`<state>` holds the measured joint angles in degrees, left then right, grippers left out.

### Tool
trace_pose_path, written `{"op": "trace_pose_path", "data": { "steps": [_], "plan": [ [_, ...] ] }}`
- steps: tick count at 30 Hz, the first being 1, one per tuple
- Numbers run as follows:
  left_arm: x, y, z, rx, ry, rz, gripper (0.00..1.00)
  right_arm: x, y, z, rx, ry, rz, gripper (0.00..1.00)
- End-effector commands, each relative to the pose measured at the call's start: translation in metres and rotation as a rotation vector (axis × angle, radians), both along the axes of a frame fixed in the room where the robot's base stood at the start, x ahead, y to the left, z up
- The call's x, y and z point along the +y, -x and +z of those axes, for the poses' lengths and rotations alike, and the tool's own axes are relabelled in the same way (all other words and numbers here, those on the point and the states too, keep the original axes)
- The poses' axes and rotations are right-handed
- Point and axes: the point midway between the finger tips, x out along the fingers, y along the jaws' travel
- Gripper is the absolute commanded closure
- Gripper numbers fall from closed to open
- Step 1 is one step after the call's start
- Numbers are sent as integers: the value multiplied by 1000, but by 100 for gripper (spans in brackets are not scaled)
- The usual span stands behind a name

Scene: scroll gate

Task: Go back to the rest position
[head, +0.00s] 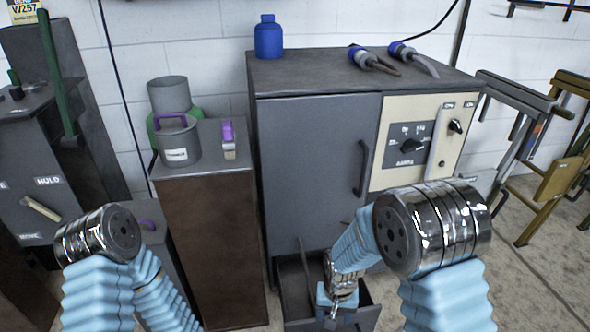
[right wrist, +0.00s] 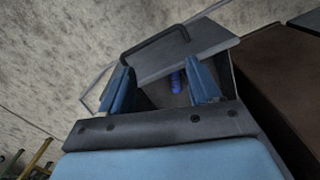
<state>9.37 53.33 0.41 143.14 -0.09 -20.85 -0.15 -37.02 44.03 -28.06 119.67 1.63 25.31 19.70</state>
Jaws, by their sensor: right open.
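My right arm reaches down in the head view, and its gripper (head: 336,303) is over the open bottom drawer (head: 367,318) of the grey cabinet. In the right wrist view the right gripper (right wrist: 160,78) has its two blue fingers apart with nothing clasped between them. A small blue object (right wrist: 178,80) shows past the fingers, inside the drawer (right wrist: 190,58). I cannot tell what it is. My left arm comes in at the lower left of the head view. Its forearm runs out of the bottom edge, so the left gripper is hidden.
The grey cabinet (head: 315,170) has a cream control panel (head: 418,140) and a blue bottle (head: 268,38) on top. A brown cabinet (head: 210,235) with a grey canister (head: 178,140) stands left. Floor (head: 530,285) is clear at lower right.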

Motion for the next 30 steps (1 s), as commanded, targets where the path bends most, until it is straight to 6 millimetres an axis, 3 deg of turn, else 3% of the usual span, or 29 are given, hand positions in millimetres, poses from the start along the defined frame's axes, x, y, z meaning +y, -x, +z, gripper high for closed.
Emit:
{"op": "trace_pose_path", "data": {
  "steps": [11,19,24,30],
  "plan": [
    [-2,1,5,2,2,-3,68,-21,36,-54,23,-79,4,38],
    [-3,2,11,4,5,-6,68,-29,91,-97,8,-215,-15,38],
    [-5,2,14,4,7,-8,68,-23,121,-105,-37,-309,-46,38],
    [-5,3,14,5,8,-9,68,-20,129,-105,-64,-340,-57,38]
  ]
}}
